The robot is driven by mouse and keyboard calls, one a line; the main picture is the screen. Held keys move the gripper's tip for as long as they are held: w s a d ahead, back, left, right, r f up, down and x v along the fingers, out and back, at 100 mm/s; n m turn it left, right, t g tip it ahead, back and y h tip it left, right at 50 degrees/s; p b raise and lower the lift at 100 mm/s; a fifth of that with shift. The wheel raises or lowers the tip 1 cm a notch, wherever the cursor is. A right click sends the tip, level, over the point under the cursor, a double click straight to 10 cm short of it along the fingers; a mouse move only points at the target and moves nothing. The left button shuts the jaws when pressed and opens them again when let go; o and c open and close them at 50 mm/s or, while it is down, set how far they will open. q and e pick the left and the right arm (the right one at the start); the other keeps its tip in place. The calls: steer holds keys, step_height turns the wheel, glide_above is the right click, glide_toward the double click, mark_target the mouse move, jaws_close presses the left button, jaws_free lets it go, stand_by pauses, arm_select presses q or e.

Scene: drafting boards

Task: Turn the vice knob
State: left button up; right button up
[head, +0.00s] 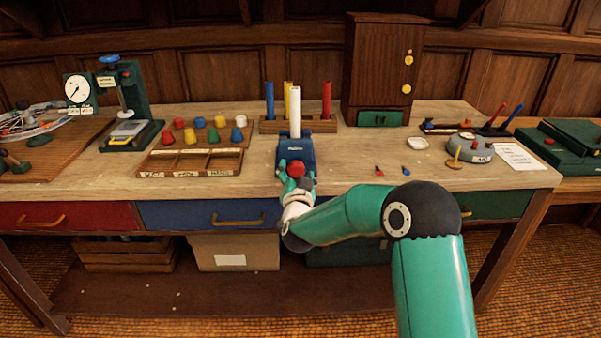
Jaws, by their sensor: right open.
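A small blue vice (284,149) stands near the front edge of the bench, in the middle of the head view. A white upright rod (295,110) rises from its top. The red round vice knob (296,169) is on the vice's front side. My right gripper (297,177) is open, with its teal fingers in front of the knob, one to each side. Whether the fingers touch the knob I cannot tell. The gripper and wrist hide the vice's lower front. My left gripper is not in view.
A rack (323,124) with coloured rods stands behind the vice. A divided wooden tray (191,172) and coloured knobs lie to the left. Two small pointed pieces (379,170), a white dish (417,143) and a grey round fixture (470,151) lie to the right. A dark cabinet (377,65) stands behind.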

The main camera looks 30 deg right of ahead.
steer(key=v, duration=1.2)
steer(key=shift+f, duration=0.1)
steer(key=shift+d, duration=0.1)
